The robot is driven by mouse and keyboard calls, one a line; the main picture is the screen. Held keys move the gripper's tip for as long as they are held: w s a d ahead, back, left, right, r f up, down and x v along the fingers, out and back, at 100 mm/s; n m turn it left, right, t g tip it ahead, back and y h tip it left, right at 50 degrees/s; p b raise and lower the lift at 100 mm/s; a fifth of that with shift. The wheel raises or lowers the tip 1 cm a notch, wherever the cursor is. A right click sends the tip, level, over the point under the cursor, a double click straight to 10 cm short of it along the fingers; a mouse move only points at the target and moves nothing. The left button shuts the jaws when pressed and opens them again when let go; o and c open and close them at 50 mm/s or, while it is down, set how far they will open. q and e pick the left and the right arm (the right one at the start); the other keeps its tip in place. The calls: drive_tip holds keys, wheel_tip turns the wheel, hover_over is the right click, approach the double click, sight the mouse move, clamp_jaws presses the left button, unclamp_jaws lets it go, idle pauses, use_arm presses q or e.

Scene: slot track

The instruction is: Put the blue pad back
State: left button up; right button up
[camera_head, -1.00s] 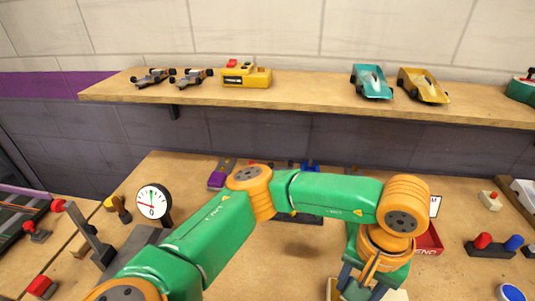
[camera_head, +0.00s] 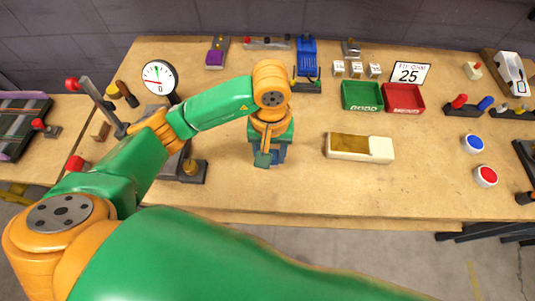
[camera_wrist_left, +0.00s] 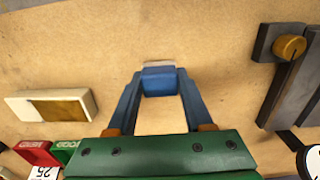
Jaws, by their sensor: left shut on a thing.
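A small blue block with a pale far edge, which looks like the blue pad (camera_wrist_left: 158,80), sits between the fingertips of my left gripper (camera_wrist_left: 160,86) in the left wrist view. The gripper is shut on it, with tabletop behind it. In the head view my left gripper (camera_head: 268,160) points down over the front middle of the table. The pad is mostly hidden there, and I cannot tell its height above the wood. My right gripper is not in view.
A cream block with a brown recess (camera_head: 345,148) lies right of the gripper. Behind it are a green tray (camera_head: 362,108), a red tray (camera_head: 404,112) and a blue device (camera_head: 306,62). A dial (camera_head: 158,80) stands left. Bare wood surrounds the gripper.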

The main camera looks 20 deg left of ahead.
use_arm(q)
drive_tip(key=f, duration=0.1)
drive_tip(key=w+f+p, duration=0.1)
drive_tip(key=f, duration=0.3)
drive_tip(key=shift+w+a+p, duration=0.3)
drive_tip(key=shift+a+p, duration=0.05)
drive_tip(key=shift+p, duration=0.05)
drive_tip(key=shift+f, duration=0.2)
drive_tip(key=shift+f+b, duration=0.1)
drive_tip(key=shift+b, duration=0.2)
drive_tip(key=o, duration=0.7)
drive_tip(key=shift+f, duration=0.1)
drive_tip(key=o, duration=0.5)
drive_tip(key=shift+r, duration=0.2)
